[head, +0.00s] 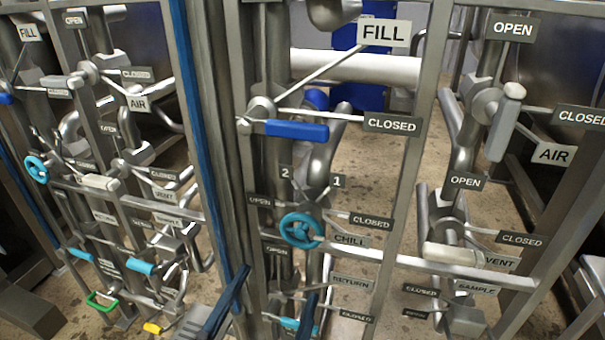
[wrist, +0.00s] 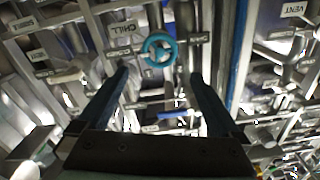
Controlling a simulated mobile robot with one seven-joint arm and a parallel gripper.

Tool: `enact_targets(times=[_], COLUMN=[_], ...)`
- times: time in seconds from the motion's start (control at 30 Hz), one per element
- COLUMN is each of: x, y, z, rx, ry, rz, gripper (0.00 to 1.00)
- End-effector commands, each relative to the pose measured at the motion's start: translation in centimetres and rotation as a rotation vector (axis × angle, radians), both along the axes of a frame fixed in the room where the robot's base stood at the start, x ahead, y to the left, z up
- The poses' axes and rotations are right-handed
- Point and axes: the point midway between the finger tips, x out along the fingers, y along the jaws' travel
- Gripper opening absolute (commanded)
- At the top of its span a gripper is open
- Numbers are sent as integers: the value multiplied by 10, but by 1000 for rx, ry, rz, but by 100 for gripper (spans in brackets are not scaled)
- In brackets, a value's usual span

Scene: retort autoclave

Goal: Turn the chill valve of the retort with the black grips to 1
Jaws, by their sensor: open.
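The chill valve is a teal handwheel (head: 301,231) on the middle pipe stand, left of the CHILL tag (head: 349,240). Tags 2 (head: 286,173) and 1 (head: 337,181) stand above it; I cannot tell which one the wheel is set to. In the wrist view the handwheel (wrist: 160,51) lies just beyond the fingertips, between their lines. My gripper (head: 278,282) is open and empty, below the wheel in the head view; its two dark fingers also show in the wrist view (wrist: 158,76). A second teal handwheel (head: 35,169) is on the left stand. I see no black grips.
A blue lever (head: 296,130) sits above the wheel by the FILL tag (head: 384,33). Steel posts flank the wheel, and a horizontal rail (head: 400,262) runs beside it. RETURN (head: 351,282) and its piping lie below. A pale VENT lever (head: 452,252) is to the right.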

Motion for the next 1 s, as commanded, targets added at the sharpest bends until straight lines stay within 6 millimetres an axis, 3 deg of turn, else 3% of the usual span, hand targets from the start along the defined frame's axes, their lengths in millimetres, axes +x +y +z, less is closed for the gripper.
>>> enact_targets(times=[0.13,0.27,0.7,1.0], x=[-2,9,86,116], y=[0,-3,-28,-38], z=[-1,-2,-2,-2], rx=[6,4,4,4], ry=[12,9,8,9], rz=[-9,-10,-9,-9], gripper=[100,100,100,100])
